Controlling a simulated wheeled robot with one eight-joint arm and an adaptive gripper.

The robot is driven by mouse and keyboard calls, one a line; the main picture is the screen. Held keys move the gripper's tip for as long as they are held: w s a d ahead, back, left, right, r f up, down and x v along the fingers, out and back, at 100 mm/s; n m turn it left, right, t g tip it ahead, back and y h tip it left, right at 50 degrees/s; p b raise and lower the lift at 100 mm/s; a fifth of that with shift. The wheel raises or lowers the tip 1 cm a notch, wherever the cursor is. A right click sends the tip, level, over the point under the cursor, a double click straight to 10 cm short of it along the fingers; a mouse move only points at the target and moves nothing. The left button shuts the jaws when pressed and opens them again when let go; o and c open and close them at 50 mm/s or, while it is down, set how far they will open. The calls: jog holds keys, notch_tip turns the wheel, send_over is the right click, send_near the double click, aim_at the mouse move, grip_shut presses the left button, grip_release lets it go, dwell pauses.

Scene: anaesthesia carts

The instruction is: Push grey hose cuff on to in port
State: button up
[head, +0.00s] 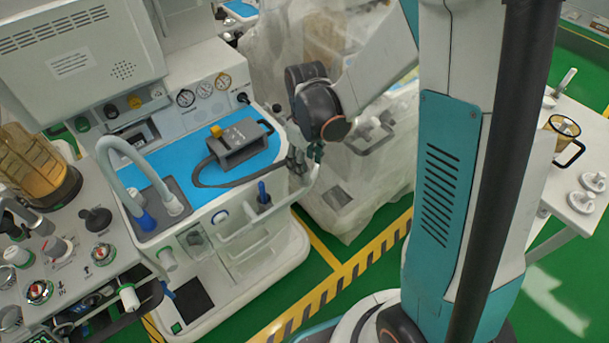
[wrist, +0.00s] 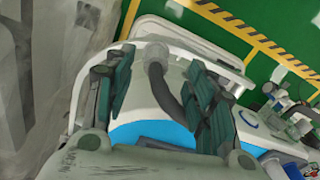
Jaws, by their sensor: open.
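My gripper (head: 306,158) is over the right edge of the cart, beside the blue mat. In the wrist view its green-padded fingers (wrist: 158,78) are open and spread. A light grey cuff (wrist: 155,54) on a dark grey hose (wrist: 186,98) shows between them, with space on both sides. In the head view the dark hose (head: 222,184) curves from a grey box (head: 238,143) towards my gripper; the cuff is hard to make out there. Ports with caps and knobs (head: 103,253) stand on the left machine; I cannot tell surely which is the in port.
A pale hose (head: 127,147) arches over the blue mat (head: 185,160), with blue and pale ends in a grey tray. Plastic-draped equipment (head: 345,170) stands behind my arm. A white table (head: 570,170) with a jug is at right. Green floor lies between.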

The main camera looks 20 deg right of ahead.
jog(key=shift+w+f+b, duration=0.25)
jog(key=shift+f+b, duration=0.5)
jog(key=shift+f, duration=0.85)
jog(key=shift+w+f+b, duration=0.2)
jog(key=shift+f+b, duration=0.55)
jog(key=shift+f, duration=0.8)
jog(key=shift+r, duration=0.1)
jog(key=c, duration=1.1)
